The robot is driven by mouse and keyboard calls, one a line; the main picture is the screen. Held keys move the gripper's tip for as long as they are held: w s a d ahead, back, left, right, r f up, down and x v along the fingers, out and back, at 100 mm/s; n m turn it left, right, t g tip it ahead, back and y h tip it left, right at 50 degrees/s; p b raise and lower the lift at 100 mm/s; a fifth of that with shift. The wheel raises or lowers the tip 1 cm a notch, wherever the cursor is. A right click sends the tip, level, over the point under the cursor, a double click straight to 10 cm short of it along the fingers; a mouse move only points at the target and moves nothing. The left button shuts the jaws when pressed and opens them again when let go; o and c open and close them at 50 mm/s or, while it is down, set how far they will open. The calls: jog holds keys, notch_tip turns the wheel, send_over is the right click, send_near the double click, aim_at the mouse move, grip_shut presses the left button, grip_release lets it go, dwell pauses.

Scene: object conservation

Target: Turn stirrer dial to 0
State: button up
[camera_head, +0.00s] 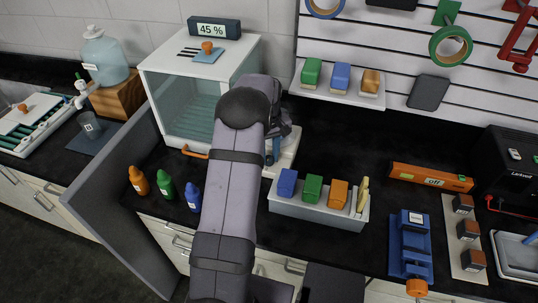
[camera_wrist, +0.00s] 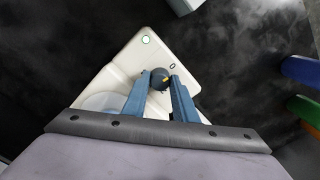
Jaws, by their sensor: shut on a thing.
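The stirrer (camera_wrist: 122,58) is a white device with a green-lit round spot near its corner; it stands on the dark bench. A small "0" mark (camera_wrist: 145,65) shows on the casing just beyond the dial. My gripper (camera_wrist: 159,82) has its blue fingers closed on both sides of the dial. In the head view the white stirrer base (camera_head: 287,150) shows right of my arm, which hides the dial and most of the stirrer.
A white glass-fronted cabinet (camera_head: 200,85) stands close on the left. A grey bin with blue, green and orange blocks (camera_head: 318,212) is in front to the right. Orange, green and blue bottles (camera_head: 165,190) stand at the left.

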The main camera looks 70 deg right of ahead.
aim_at(269, 157)
jog(key=shift+d+r+n, duration=0.1)
jog(key=shift+n, duration=0.5)
jog(key=o, duration=0.8)
jog(key=shift+c, duration=0.2)
notch_tip(269, 157, up, 6)
jog(key=shift+r+b, duration=0.2)
jog(key=shift+b, duration=0.9)
jog(key=shift+r, duration=0.45)
